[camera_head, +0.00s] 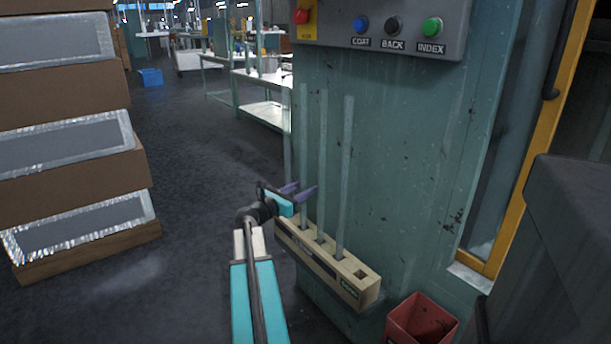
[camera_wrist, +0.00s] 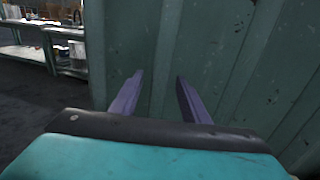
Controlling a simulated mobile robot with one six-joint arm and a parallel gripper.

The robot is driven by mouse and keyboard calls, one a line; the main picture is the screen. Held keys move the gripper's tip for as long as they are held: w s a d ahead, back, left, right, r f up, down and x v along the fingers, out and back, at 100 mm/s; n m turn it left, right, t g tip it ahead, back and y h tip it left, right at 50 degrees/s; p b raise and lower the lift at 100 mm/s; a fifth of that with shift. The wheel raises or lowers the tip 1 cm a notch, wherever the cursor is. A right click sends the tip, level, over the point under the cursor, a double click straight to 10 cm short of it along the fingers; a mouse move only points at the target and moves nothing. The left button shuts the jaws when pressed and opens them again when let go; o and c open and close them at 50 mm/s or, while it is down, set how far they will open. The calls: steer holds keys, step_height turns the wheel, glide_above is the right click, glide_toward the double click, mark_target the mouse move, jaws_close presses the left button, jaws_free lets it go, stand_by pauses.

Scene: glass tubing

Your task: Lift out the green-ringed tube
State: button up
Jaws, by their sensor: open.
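A pale wooden rack (camera_head: 322,264) is mounted low on the green machine front. Several tall, thin, pale glass tubes stand upright in it, including a right one (camera_head: 346,180), a middle one (camera_head: 323,165) and one further left (camera_head: 304,150). I cannot make out a green ring on any tube. My gripper (camera_head: 304,190) has its purple fingers apart, close to the left tubes above the rack. In the wrist view, my gripper (camera_wrist: 156,90) holds nothing visible between its fingers. Faint vertical bands lie beyond; I cannot tell tubes from panel there.
The rack's rightmost hole (camera_head: 361,274) is empty. A red bin (camera_head: 420,322) stands below right. A control box (camera_head: 385,25) with buttons hangs above. Stacked brown boxes (camera_head: 70,95) stand at left. Open floor (camera_head: 205,190) lies between boxes and machine.

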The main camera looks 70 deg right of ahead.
steer(key=shift+b+x, duration=0.5)
steer(key=shift+x, duration=1.5)
jaws_close()
step_height(320, 180, up, 10)
steer(key=p, duration=0.3)
